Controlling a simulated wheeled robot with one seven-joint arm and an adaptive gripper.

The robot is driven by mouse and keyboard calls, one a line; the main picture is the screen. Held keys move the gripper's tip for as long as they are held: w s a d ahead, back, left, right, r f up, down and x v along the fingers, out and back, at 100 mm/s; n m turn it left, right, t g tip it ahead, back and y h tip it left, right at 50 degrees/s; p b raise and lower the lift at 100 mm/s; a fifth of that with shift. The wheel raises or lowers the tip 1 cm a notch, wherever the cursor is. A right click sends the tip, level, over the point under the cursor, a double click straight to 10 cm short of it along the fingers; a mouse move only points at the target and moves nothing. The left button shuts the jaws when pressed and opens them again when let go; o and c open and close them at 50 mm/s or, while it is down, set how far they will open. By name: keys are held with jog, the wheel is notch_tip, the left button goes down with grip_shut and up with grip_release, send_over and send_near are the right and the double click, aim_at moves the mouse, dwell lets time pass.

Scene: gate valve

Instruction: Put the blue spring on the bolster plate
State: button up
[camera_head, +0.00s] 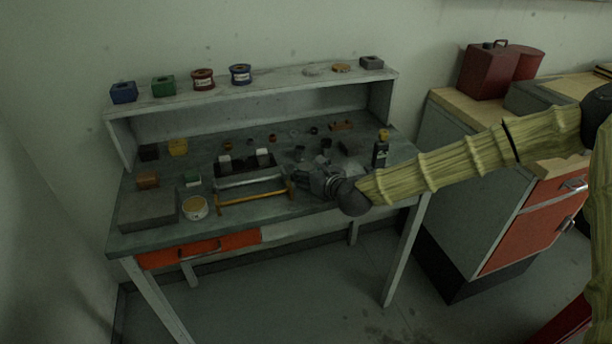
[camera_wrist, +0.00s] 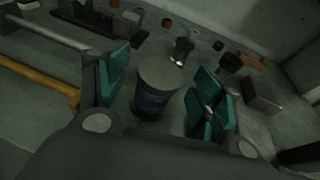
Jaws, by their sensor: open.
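My gripper (camera_head: 322,182) is open over the front right part of the bench. In the wrist view its teal-padded fingers (camera_wrist: 162,88) stand on either side of a short upright cylinder with a flat grey top and a dark bluish side (camera_wrist: 153,98). This looks like the blue spring, though its coils are hard to make out. No grip on it shows. In the head view my gripper hides that spot. A thick flat grey slab (camera_head: 148,212), which looks like the bolster plate, lies at the bench's front left with its top bare.
A dark holder with pale blocks (camera_head: 245,165) stands behind the hammer. Several small parts fill the back. A raised shelf (camera_head: 290,84) carries boxes and spools.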

jog(key=shift+w+a+f, duration=0.2)
jog(key=shift+w+a, duration=0.1)
jog(key=shift+w, duration=0.3)
jog(key=c, duration=1.3)
jog(key=shift+c, duration=0.9)
jog(key=shift+r, duration=0.1)
